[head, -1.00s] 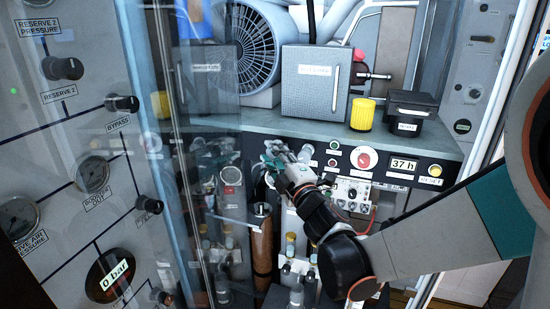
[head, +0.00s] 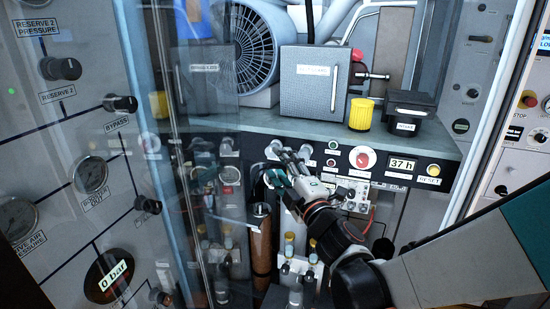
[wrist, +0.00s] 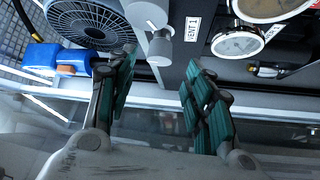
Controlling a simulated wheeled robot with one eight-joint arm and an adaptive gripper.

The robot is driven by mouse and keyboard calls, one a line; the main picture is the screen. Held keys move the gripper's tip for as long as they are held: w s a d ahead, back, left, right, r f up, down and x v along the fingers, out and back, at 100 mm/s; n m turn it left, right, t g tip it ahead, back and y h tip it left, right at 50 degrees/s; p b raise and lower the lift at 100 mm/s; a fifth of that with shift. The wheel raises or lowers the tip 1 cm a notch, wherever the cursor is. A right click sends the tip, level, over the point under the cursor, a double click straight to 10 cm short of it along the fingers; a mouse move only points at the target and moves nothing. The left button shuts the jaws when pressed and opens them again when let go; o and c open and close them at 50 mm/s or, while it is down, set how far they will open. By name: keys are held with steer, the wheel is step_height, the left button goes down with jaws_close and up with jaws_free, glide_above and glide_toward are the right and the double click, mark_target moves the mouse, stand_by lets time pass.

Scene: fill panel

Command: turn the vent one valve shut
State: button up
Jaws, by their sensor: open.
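The vent one valve is a pale grey knob (wrist: 160,46) on a short stem. It stands beside the "VENT 1" label (wrist: 192,35) in the wrist view. My gripper (wrist: 160,68) is open, its teal-padded fingers spread to either side of the line to the knob. The knob shows between and just beyond the fingertips, and nothing is held. In the head view my gripper (head: 283,168) is at the front of the dark panel under the shelf, close to pale knobs there. The fingers partly cover that spot, so contact cannot be told.
A glass-like pane (head: 200,130) stands left of the gripper. Bottles and a brown cylinder (head: 261,240) are below it. A red button (head: 363,158) and an hour display (head: 403,164) are to the right. Round gauges (wrist: 236,40) are near the knob.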

steer(key=v, duration=0.7)
steer(key=shift+f, duration=0.1)
steer(key=s+d+f+m+g+h+b, duration=0.1)
steer(key=d+f+m+h+b, duration=0.15)
steer(key=d+m+h, duration=0.35)
steer(key=s+d+f+m+g+h+b, duration=0.1)
steer(key=d+f+m+g+h+b, duration=0.15)
steer(key=d+m, duration=0.5)
steer(key=s+f+m+g+b, duration=0.1)
steer(key=s+f+m+g, duration=0.2)
steer(key=s+f, duration=0.2)
steer(key=s+f+m+g+b, duration=0.2)
steer(key=s+f, duration=0.4)
steer(key=s, duration=0.6)
steer(key=shift+s+d+f+m+g, duration=0.25)
steer(key=shift+d+m+g, duration=0.2)
steer(key=shift+m+g, duration=0.6)
steer(key=shift+a+y, duration=0.15)
steer(key=shift+y, duration=0.1)
